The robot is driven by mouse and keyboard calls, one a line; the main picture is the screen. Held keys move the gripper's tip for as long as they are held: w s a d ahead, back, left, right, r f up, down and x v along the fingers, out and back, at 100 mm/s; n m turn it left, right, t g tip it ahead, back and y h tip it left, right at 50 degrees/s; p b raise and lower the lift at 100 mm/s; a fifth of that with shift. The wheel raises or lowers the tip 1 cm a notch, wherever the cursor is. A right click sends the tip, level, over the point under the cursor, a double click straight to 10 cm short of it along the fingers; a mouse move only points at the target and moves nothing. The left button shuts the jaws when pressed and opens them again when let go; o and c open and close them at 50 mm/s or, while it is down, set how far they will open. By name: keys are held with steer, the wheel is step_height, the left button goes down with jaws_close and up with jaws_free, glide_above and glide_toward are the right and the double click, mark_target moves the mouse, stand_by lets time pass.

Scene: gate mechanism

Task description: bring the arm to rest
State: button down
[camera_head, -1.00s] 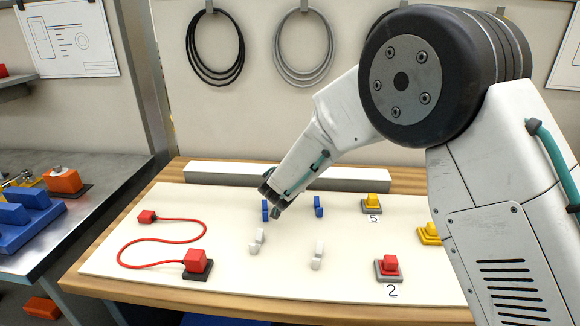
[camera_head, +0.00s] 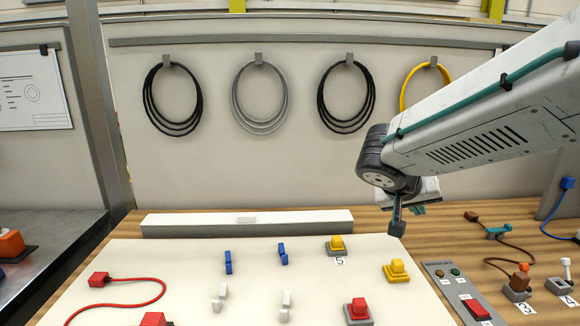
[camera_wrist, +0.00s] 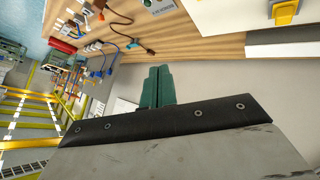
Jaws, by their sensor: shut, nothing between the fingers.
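My gripper (camera_head: 397,228) hangs over the right side of the workbench, near the right edge of the white board (camera_head: 190,270). My arm reaches in from the right of the head view, with the wrist folded down. In the wrist view the teal fingers (camera_wrist: 157,88) lie together, shut with nothing between them. No object touches them in either view. Whether the fingertips are close above the bench is hard to tell.
Yellow blocks (camera_head: 397,270) and a red block (camera_head: 358,309) stand on the board, with blue and white pegs to their left. A panel with a red switch (camera_head: 477,308) and cabled connectors lie at right. A white bar (camera_head: 247,223) runs along the back.

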steer(key=s+d+g+y, duration=0.1)
steer(key=s+d+g, duration=0.1)
steer(key=s, duration=0.6)
steer(key=s+d+g+y, duration=0.1)
steer(key=s+d+y, duration=0.15)
steer(key=s, duration=0.45)
steer(key=s+a+f+n+g+y, duration=0.1)
steer(key=s+a+f+n+y, duration=0.1)
steer(key=s, duration=1)
steer(key=shift+s+a+f+n+g+y, duration=0.2)
steer(key=shift+s+a+n+g+y, duration=0.1)
steer(key=shift+a+n+y, duration=0.55)
steer(key=shift+a, duration=0.15)
